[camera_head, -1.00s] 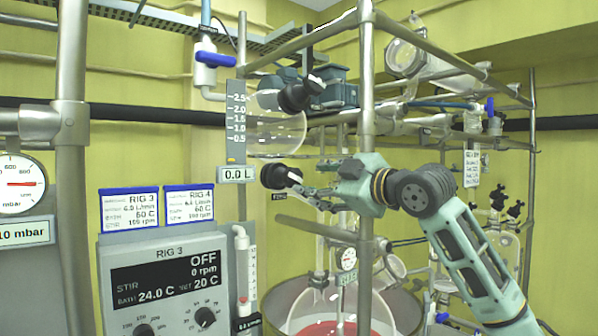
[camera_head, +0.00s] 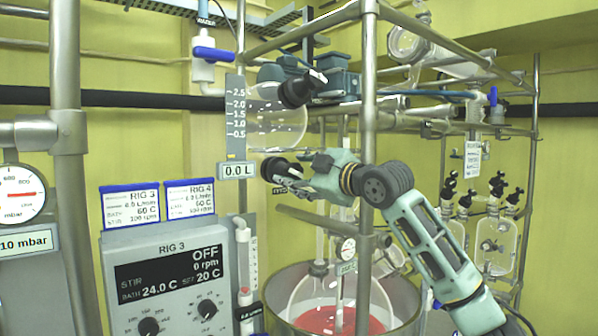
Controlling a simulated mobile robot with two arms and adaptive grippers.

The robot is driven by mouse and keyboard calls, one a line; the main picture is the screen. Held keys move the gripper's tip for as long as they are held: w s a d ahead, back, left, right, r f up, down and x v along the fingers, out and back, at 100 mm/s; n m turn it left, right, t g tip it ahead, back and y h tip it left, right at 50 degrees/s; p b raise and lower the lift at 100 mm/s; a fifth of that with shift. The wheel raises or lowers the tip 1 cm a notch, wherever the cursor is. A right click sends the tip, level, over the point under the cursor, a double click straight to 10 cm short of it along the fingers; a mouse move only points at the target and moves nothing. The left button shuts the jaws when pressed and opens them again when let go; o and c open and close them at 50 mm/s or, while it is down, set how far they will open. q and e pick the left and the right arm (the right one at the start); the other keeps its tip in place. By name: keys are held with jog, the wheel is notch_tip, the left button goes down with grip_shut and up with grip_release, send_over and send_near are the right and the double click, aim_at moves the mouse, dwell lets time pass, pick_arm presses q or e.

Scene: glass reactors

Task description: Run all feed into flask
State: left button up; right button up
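The glass feed vessel (camera_head: 280,128) hangs in the steel frame beside a grey scale; the display (camera_head: 238,170) below the scale reads 0.0 L. A black round knob (camera_head: 272,168) sits under the vessel, with a small, partly covered label by it. My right gripper (camera_head: 291,176) is at the knob, its fingers close to or touching it; their gap is not clear. The glass flask (camera_head: 310,292) sits low in a round metal bath (camera_head: 408,312), with red showing at the bottom. The frame post and my arm hide part of the glassware. My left gripper is not in view.
The RIG 3 control box (camera_head: 170,275) at lower left shows stir OFF, 0 rpm. An upright steel post (camera_head: 369,100) stands close to my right arm. A valve with a blue handle (camera_head: 212,54) is at upper left. More glassware (camera_head: 493,240) stands at the right.

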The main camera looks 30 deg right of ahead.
jog(key=c, duration=0.9)
jog(key=shift+r, duration=0.1)
jog(key=shift+c, duration=0.5)
jog(key=shift+r+m, duration=0.1)
jog(key=shift+m, duration=0.4)
